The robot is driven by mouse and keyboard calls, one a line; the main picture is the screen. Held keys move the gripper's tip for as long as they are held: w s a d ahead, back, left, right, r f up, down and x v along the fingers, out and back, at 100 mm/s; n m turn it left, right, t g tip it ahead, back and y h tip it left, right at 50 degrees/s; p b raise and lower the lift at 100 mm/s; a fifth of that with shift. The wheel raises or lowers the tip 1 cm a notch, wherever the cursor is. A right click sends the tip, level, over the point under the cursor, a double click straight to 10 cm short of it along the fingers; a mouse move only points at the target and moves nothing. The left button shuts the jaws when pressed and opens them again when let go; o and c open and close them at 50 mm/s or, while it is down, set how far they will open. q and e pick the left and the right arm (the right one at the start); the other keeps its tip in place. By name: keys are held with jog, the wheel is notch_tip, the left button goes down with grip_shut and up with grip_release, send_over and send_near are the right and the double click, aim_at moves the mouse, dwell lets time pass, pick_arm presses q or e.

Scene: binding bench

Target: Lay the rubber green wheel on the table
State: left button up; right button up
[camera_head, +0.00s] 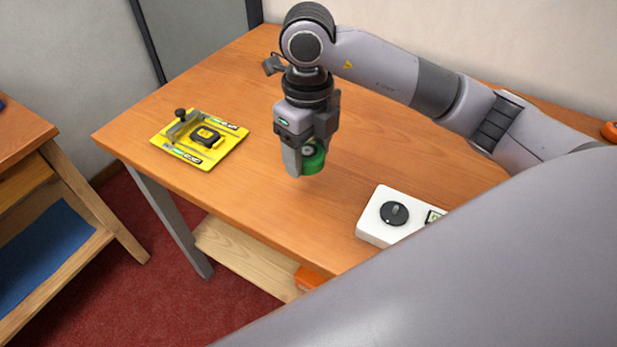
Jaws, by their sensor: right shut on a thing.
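The green wheel (313,158) has a dark hub with a light centre. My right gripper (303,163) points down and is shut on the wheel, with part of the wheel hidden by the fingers. The wheel is over the middle of the wooden table (258,95); I cannot tell whether it touches the top. My left gripper does not show.
A yellow mat (232,139) at the table's left bears a black-and-yellow tape measure (205,137) and a clamp-like tool (181,128). A white box with a black knob (394,213) stands at the front right. Bare tabletop surrounds the gripper.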

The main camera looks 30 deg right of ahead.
aim_at(308, 191)
jog(key=shift+f, duration=3.45)
jog(key=shift+f, duration=0.15)
jog(key=o, duration=1.1)
notch_tip(308, 191, up, 12)
jog(key=shift+r, duration=0.2)
